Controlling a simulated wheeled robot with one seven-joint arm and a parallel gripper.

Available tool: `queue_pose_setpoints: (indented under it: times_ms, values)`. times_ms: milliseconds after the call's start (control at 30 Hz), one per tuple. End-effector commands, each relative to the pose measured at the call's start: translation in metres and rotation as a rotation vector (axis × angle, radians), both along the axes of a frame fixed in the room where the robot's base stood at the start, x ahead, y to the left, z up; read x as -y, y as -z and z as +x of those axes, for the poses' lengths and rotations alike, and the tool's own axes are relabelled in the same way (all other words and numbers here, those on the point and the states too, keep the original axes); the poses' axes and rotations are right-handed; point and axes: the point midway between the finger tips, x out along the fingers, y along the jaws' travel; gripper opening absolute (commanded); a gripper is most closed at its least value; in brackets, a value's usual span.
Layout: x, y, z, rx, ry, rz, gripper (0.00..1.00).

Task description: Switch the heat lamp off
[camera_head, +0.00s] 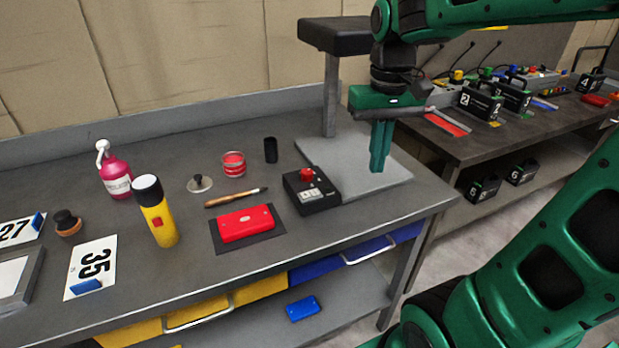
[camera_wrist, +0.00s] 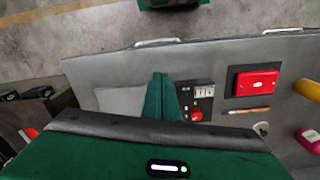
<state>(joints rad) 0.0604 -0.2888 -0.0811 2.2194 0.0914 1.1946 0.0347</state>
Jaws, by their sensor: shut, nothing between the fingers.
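The heat lamp has a black rectangular head (camera_head: 335,35) on a grey post (camera_head: 331,95) that rises from a flat grey plate (camera_head: 325,152) on the bench. In front of the plate sits a black control box (camera_head: 318,197) with a red knob (camera_head: 306,174) and pale marked buttons. The box (camera_wrist: 208,92) and its red knob (camera_wrist: 197,115) also show in the wrist view, just right of my fingers. My green gripper (camera_head: 379,168) points down over the plate, right of the box and apart from it. Its fingers are together and empty. The lamp's underside is hidden.
On the grey bench (camera_head: 350,238) stand a red case (camera_head: 245,223), a brush (camera_head: 236,197), a red tin (camera_head: 233,164), a black cylinder (camera_head: 270,150), a yellow canister (camera_head: 156,212) and a pink bottle (camera_head: 115,175). A second bench (camera_head: 450,148) with battery boxes stands at right.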

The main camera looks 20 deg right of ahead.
Motion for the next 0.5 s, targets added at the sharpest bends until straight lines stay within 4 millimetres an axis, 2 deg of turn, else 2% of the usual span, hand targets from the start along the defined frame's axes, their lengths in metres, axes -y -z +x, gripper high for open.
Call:
queue_pose_setpoints:
  times_ms: [33, 100, 200, 333, 500]
  values:
    - [-0.015, -0.010, 0.020, -0.001, -0.049, -0.001, 0.00]
    - [-0.036, -0.021, 0.043, -0.001, -0.109, 0.000, 0.00]
    - [-0.061, -0.034, 0.067, -0.002, -0.176, 0.002, 0.00]
    - [-0.084, -0.044, 0.085, -0.001, -0.233, 0.006, 0.00]
    - [-0.096, -0.049, 0.092, -0.002, -0.260, 0.007, 0.00]
